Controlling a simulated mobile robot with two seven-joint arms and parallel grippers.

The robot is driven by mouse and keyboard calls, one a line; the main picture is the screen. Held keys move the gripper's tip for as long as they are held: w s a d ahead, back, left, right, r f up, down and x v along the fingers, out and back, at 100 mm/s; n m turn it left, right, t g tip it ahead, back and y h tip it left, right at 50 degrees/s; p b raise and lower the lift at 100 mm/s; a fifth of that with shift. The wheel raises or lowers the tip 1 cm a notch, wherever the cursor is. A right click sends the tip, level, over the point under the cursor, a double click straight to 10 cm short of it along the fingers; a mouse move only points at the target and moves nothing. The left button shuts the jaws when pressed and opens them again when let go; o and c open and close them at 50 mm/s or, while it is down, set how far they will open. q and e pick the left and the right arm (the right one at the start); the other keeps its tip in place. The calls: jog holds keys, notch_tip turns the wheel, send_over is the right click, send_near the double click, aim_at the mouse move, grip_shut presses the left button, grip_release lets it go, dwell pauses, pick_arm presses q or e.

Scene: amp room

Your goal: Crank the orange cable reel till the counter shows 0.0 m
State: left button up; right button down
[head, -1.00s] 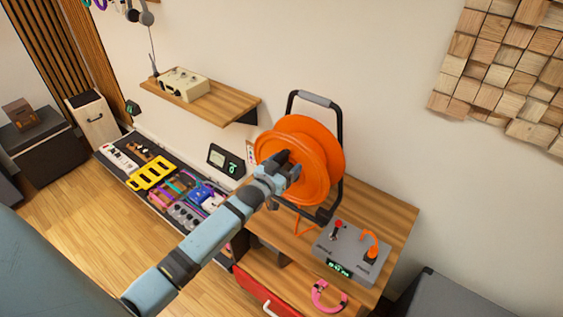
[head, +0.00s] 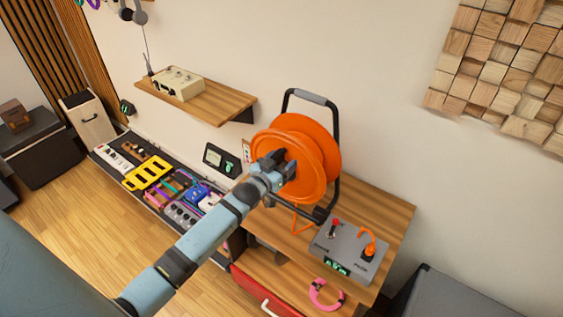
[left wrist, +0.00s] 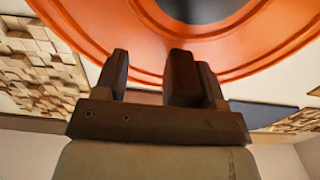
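The orange cable reel (head: 318,148) stands upright in a black frame with a grey top grip on a wooden table. The arm hides the handle in the head view. My right gripper is out of view.
The grey box (head: 350,245) carries a red-topped lever and an orange hook-shaped part. A wall shelf (head: 215,103) holds a cream device (head: 177,84). A pedal board (head: 165,190) lies left of the table.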

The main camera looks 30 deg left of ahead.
pick_arm(q)
jog(key=s, duration=0.9)
jog(key=shift+a, duration=0.35)
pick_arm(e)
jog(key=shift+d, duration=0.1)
pick_arm(q)
jog(key=s+d+f+g, duration=0.2)
jog(key=s+d+f, duration=0.2)
jog(key=s, duration=0.3)
jog(key=s+d+f+m+g+h, duration=0.1)
jog(key=s+d+f+g, duration=0.1)
jog(key=s+d+f, duration=0.3)
jog(key=s+d+f+g, duration=0.3)
jog(key=s+d+f, duration=0.1)
jog(key=s, duration=0.6)
jog(key=shift+s+d+f+m+h, duration=0.3)
jog(key=shift+s+d+f, duration=0.05)
jog(key=shift+d, duration=0.55)
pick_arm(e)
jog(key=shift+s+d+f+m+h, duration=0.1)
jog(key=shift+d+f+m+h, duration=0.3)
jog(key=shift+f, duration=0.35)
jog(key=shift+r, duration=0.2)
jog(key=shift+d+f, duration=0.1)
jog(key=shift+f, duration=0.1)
